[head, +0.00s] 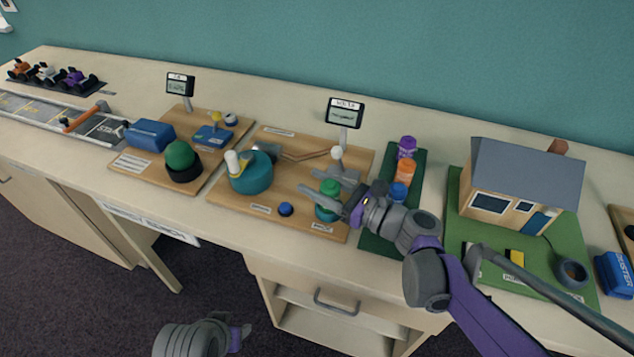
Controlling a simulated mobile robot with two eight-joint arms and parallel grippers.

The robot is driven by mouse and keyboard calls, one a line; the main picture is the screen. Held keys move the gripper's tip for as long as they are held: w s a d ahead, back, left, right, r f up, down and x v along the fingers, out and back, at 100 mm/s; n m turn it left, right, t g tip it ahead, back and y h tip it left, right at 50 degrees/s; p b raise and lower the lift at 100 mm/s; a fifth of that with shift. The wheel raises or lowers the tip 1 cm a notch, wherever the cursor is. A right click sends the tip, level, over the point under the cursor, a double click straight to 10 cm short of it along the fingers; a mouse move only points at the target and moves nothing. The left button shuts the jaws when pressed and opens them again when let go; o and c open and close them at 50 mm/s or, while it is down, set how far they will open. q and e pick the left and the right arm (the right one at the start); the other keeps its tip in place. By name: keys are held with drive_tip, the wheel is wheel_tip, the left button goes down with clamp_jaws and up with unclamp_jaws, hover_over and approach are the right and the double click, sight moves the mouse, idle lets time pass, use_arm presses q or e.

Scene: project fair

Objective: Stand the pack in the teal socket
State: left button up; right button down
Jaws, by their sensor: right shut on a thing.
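The pack (330,186) is a small green cylinder, upright between the fingers of my right gripper (334,191). My right gripper is shut on it, and its grey fingers hide part of its side. The teal socket (325,215) is a short round holder near the front right corner of the middle wooden board. The pack is at the socket's top. I cannot tell whether its lower end is inside the socket or just above it. Part of my left arm shows at the bottom edge, but its fingertips are not visible.
The wooden board (220,200) also bears a teal drum (250,178), a blue button (286,209) and a display (344,113) on a post. Purple, orange (405,172) and blue cylinders stand on a dark green mat (375,243) to the right. A model house (515,190) stands further right.

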sight(338, 199)
drive_tip(key=shift+f+b, duration=0.45)
drive_tip(key=shift+f, duration=0.2)
drive_tip(key=c, duration=0.6)
unclamp_jaws()
drive_tip(key=shift+d, duration=0.1)
drive_tip(key=shift+p+v, duration=0.45)
drive_tip(key=shift+v, duration=4.95)
drive_tip(key=shift+s, duration=0.1)
